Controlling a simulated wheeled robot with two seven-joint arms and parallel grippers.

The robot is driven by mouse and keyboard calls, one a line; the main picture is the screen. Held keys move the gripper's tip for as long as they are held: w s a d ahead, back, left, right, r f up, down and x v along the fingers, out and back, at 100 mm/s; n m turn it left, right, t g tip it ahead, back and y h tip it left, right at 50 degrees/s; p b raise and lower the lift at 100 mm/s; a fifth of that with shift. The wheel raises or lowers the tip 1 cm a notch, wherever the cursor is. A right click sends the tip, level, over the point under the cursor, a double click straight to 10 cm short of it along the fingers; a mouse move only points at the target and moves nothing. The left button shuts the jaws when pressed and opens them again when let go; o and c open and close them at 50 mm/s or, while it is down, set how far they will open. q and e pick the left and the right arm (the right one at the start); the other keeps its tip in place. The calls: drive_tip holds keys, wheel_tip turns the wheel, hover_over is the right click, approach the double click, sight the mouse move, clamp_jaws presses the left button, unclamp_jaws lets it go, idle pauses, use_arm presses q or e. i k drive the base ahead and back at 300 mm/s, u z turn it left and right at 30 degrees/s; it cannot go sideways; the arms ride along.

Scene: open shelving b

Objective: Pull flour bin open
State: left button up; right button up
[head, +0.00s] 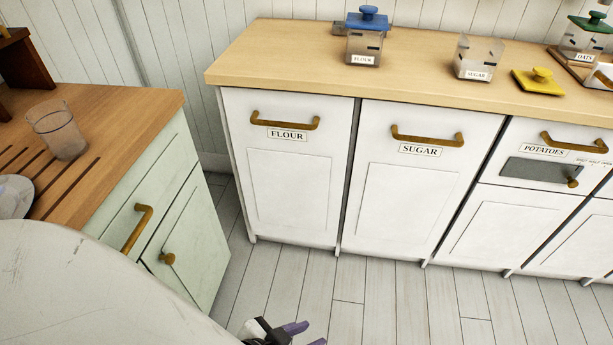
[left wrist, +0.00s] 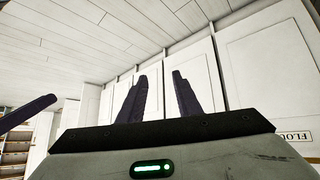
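The flour bin (head: 292,185) is a white panelled front at the left end of the counter, with a brass bar handle (head: 285,124) above a FLOUR label. It looks shut, level with its neighbour. My left gripper (head: 307,336) is at the bottom edge of the head view, over the floor, in front of and well below the handle, touching nothing. In the left wrist view its two dark fingers (left wrist: 159,95) stand apart with nothing between them. There the FLOUR label (left wrist: 294,136) appears upside down at the right edge. A dark finger-like piece at that view's left edge may be my right gripper (left wrist: 28,112).
The sugar bin (head: 408,185) stands right of the flour bin, then a potatoes drawer (head: 540,150). A green cabinet (head: 165,215) with a wooden top and a glass (head: 58,132) stands at left. Canisters stand on the wooden counter (head: 290,55). The plank floor (head: 380,295) in front is clear.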

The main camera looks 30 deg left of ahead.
sight(290, 148)
drive_tip(key=u, duration=0.15)
drive_tip(key=i, duration=1.1)
drive_tip(key=u, duration=1.15)
drive_tip(key=i, duration=0.45)
drive_tip(key=z, duration=0.95)
drive_tip(key=k, duration=1.1)
drive_tip(key=u, duration=0.45)
